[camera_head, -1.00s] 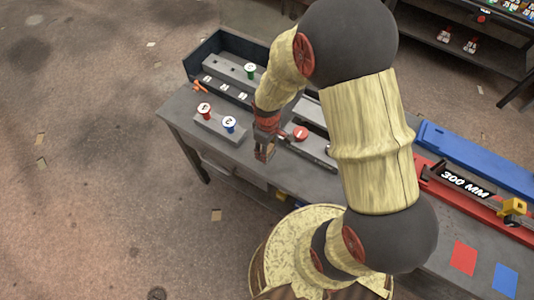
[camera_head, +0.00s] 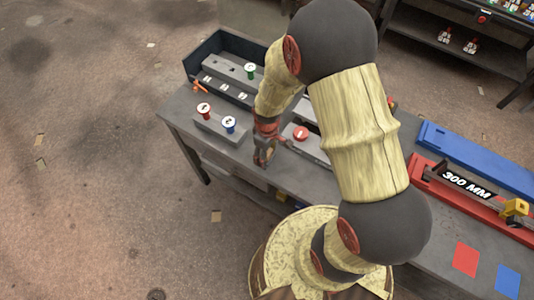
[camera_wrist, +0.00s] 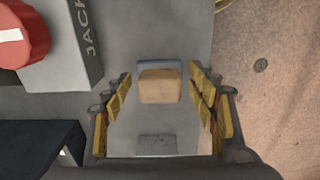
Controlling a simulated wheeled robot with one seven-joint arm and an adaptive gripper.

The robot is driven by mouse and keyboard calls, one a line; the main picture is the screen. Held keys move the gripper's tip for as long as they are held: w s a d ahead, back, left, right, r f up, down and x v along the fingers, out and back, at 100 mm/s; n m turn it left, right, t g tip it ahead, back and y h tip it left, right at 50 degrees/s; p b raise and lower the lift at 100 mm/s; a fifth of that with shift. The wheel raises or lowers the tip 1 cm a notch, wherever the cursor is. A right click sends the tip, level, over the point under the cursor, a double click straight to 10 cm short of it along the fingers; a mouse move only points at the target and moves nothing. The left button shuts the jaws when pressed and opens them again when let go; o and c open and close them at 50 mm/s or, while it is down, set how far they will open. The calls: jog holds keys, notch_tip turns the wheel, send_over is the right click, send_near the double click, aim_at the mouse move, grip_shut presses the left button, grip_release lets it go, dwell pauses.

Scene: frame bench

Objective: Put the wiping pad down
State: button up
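The wiping pad, a tan block (camera_wrist: 160,88) with a blue-grey part (camera_wrist: 158,66) along its far side, appears over the grey bench top in the wrist view. My gripper (camera_wrist: 160,74) is open around it, with a visible gap between the pad and the fingers on both sides. In the head view my gripper (camera_head: 264,158) is low near the front edge of the bench. The pad is too small and covered there to make out clearly.
A dark open box (camera_head: 203,55) is behind. The bench's front edge is close.

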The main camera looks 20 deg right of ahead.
jog(key=shift+o, duration=0.2)
jog(key=s+r+m+t+p, duration=0.2)
jog(key=s+r+m+t, duration=0.1)
jog(key=r, duration=2.5)
jog(key=s+r+m+t, duration=0.2)
jog(key=s+r+m, duration=0.2)
jog(key=s+r, duration=0.7)
jog(key=shift+r+t, duration=0.3)
jog(key=shift+r, duration=0.1)
jog(key=shift+f, duration=0.15)
notch_tip(320, 180, down, 7)
jog(key=b, duration=0.7)
jog(key=shift+o, duration=0.4)
